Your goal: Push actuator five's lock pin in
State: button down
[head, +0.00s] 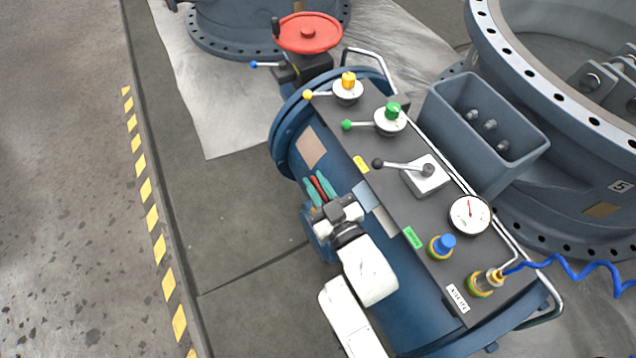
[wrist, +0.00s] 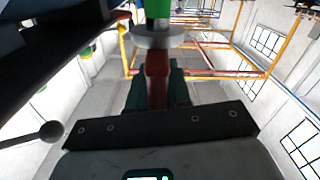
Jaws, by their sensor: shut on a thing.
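A blue cylindrical actuator (head: 408,312) lies diagonally in the head view, with a dark control panel (head: 385,190) along its top. My gripper (head: 319,187) is at the actuator's left side, its green fingers shut on a dark red bar. In the wrist view my gripper (wrist: 157,85) has the red bar (wrist: 157,75) upright between its fingers. A grey disc (wrist: 157,38) and a green cylinder (wrist: 158,9) show beyond the bar; I cannot tell whether they join it. No lock pin or its hole can be made out for certain.
The panel carries a yellow-knobbed lever (head: 347,88), a green one (head: 390,118), a black lever (head: 402,166), a gauge (head: 469,215) and a blue knob (head: 442,245). A red handwheel (head: 308,33) stands behind. A plate marked 5 (head: 621,186) is on the right valve. The left floor is clear.

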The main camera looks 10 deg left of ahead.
jog(key=shift+w+d, duration=0.1)
jog(key=shift+d, duration=0.05)
jog(key=shift+d+f+b, duration=0.15)
jog(key=shift+f+b, duration=1.25)
jog(key=shift+f, duration=0.65)
jog(key=c, duration=1.1)
grip_release()
jog(key=shift+c, duration=0.2)
jog(key=shift+s, duration=0.3)
jog(key=p+v, duration=0.2)
jog(key=v, duration=0.8)
jog(key=shift+d+p, duration=0.2)
jog(key=shift+p, duration=0.1)
